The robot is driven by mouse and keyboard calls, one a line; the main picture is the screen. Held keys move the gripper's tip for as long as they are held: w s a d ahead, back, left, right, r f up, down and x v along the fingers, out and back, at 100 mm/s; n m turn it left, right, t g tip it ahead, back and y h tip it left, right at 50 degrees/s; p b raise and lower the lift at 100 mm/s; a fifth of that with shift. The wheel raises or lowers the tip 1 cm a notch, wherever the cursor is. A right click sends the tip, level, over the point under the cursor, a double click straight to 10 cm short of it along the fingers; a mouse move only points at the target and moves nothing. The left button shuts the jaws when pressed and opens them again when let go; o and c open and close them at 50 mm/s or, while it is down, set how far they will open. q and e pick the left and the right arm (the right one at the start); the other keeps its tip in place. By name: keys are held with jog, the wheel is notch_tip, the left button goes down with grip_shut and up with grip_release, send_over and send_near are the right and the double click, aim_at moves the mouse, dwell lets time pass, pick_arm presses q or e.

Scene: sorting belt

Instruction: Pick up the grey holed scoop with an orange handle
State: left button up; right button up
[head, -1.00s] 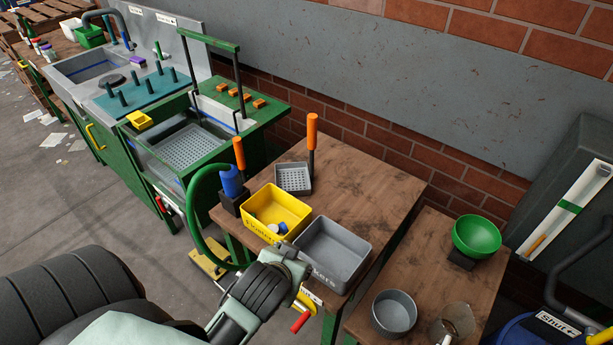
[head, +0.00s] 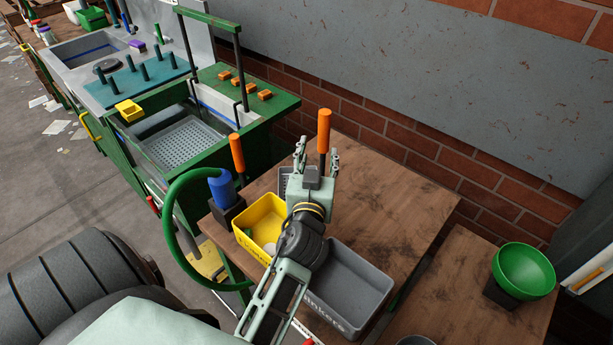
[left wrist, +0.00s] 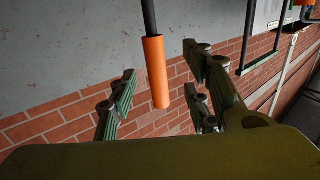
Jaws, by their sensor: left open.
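The grey holed scoop (head: 283,183) lies on the brown table behind my left gripper, with only a sliver of its pan showing. Its orange handle (head: 324,131) stands upright above the table. My left gripper (head: 317,155) is open, its two fingers apart and pointing up in the head view, just in front of the handle. In the left wrist view the orange handle (left wrist: 155,72) shows between the spread fingers, nearer the left one; I cannot tell whether it is within their reach. The gripper is empty. My right gripper is not in view.
A yellow bin (head: 262,216) and a grey bin (head: 373,275) stand at the table's front, under my left arm. A second orange handle (head: 237,152) rises by a blue item (head: 222,187) at left. A green bowl (head: 524,268) is at right. The table's right side is clear.

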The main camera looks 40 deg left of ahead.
aim_at(324, 138)
pick_arm(q)
jog(key=shift+w+a+r, duration=0.1)
jog(key=shift+w+r, duration=0.1)
jog(key=shift+w, duration=0.3)
jog(key=shift+w+r+p, duration=0.1)
jog(key=shift+r+p, duration=0.2)
jog(key=shift+p, duration=0.05)
jog(key=shift+w+a+r+p, duration=0.25)
jog(key=shift+w+p, duration=0.1)
jog(key=shift+w, duration=0.1)
jog(key=shift+w+a+r+p, duration=0.1)
jog(key=shift+w+a+p, duration=0.1)
jog(key=shift+w+p, duration=0.2)
jog(key=x, duration=0.3)
jog(key=shift+d+f+p, duration=0.1)
jog(key=shift+f+p, duration=0.15)
jog(key=shift+p, duration=0.1)
jog(key=shift+w+a+f, duration=0.1)
jog(key=shift+w+a, duration=0.15)
jog(key=shift+w, duration=0.2)
jog(key=c, duration=0.9)
grip_shut()
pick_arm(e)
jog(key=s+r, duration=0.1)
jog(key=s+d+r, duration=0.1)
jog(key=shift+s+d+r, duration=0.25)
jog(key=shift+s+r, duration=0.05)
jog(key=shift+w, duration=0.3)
